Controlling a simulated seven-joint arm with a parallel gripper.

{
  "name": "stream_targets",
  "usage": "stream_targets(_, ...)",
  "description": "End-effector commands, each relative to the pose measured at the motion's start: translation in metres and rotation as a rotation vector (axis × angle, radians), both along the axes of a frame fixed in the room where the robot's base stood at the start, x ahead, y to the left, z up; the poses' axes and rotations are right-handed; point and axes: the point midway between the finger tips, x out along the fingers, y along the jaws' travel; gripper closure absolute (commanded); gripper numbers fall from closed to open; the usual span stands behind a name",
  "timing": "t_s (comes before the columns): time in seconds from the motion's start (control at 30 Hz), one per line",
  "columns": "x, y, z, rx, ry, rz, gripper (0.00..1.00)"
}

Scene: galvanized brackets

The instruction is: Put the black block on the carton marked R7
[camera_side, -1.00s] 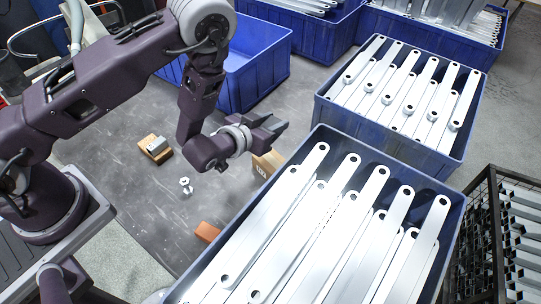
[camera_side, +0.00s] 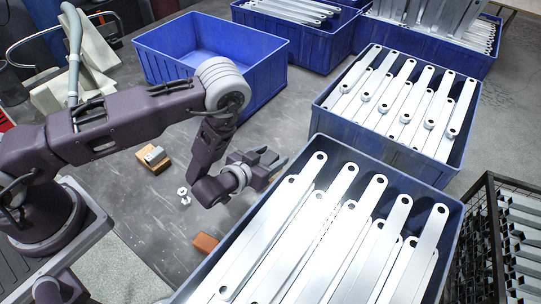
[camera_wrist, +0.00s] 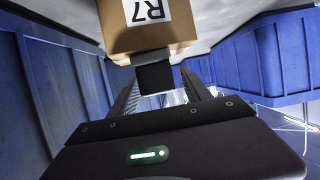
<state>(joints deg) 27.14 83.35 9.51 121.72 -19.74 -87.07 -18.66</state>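In the wrist view, a black block (camera_wrist: 155,78) sits between the fingertips of my gripper (camera_wrist: 160,84), with the fingers on its two sides. My gripper appears shut on it, though a narrow light gap shows near the right finger. The tan carton marked R7 (camera_wrist: 172,40) is just beyond the block, and the block overlaps its lower edge in the picture. I cannot tell whether they touch. In the side view, my gripper (camera_side: 270,162) is low by the near bracket bin and hides most of the carton.
A blue bin of galvanized brackets (camera_side: 445,270) stands close to my gripper. An empty blue bin (camera_side: 265,75) is behind. A tan box with a grey piece on top (camera_side: 156,165), a small white part (camera_side: 184,197) and an orange block (camera_side: 205,243) lie on the grey surface.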

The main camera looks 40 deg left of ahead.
Motion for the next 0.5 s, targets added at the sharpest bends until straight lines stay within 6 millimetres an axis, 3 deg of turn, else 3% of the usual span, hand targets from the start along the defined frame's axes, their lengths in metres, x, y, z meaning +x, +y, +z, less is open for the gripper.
stream_targets(0.27, 0.0, 0.0, 0.003, 0.0, 0.0, 0.0, 0.44)
stream_targets(0.5, -0.045, -0.001, 0.021, 0.002, 0.004, -0.002, 0.44)
